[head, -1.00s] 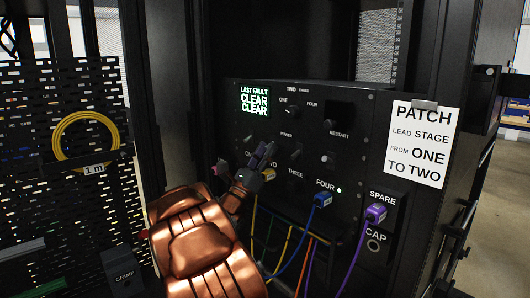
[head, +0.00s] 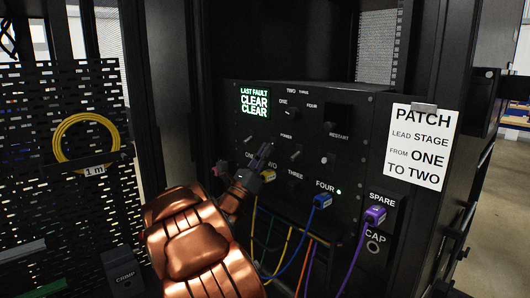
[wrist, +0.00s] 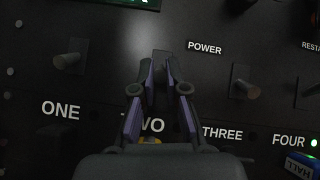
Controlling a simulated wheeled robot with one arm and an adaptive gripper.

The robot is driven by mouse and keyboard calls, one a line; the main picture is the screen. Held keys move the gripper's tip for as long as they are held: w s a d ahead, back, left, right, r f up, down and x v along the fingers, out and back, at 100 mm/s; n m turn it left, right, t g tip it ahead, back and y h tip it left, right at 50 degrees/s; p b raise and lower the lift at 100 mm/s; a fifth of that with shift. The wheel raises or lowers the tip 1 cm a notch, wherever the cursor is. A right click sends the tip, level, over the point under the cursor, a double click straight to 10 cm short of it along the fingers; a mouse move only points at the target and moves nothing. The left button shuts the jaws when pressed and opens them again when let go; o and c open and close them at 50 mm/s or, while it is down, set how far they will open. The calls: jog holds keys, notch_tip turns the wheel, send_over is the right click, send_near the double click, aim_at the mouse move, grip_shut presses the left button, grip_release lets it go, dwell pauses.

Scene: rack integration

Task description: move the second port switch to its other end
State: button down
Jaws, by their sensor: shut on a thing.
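The black panel (head: 350,190) carries a row of small switches above the port labels ONE, TWO, THREE and FOUR. My gripper (head: 266,151) is at the second port switch, above the label TWO. In the wrist view the second port switch (wrist: 160,62) shows between the fingertips of my gripper (wrist: 161,70), which are shut on it. The fingers hide most of its lever, so its exact position is hard to tell. The first switch (wrist: 70,60) is to the left and the third switch (wrist: 245,88) to the right, both apart from the fingers.
A blue plug (head: 322,201) sits at port FOUR beside a green light. A purple plug (head: 375,215) sits at SPARE. Several cables hang below the ports. A dial (head: 291,113) and a lit display (head: 254,102) are above the switch row. A patch sign (head: 421,146) hangs on the right.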

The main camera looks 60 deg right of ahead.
aim_at(273, 141)
jog(key=shift+w+a+r+y+p, duration=0.1)
jog(key=shift+r+y+p, duration=0.35)
jog(key=shift+p, duration=0.6)
jog(key=shift+w+a+r+y+p, duration=0.1)
jog(key=shift+r+y+p, duration=0.2)
jog(key=shift+y+p, duration=0.5)
jog(key=y+p, duration=0.1)
jog(key=p, duration=0.3)
jog(key=r+y+p, duration=0.1)
jog(key=y+p, duration=0.1)
jog(key=p, duration=0.2)
jog(key=shift+s+r+m+t, duration=0.1)
jog(key=shift+r+m+t, duration=0.1)
jog(key=shift+m+t, duration=0.15)
jog(key=y+p, duration=0.3)
jog(key=p, duration=0.2)
jog(key=shift+r+p, duration=0.2)
jog(key=shift+p, duration=0.5)
jog(key=shift+f+y+p, duration=0.1)
jog(key=shift+y+p, duration=0.35)
jog(key=shift+p, duration=0.1)
jog(key=c, duration=1.2)
grip_release()
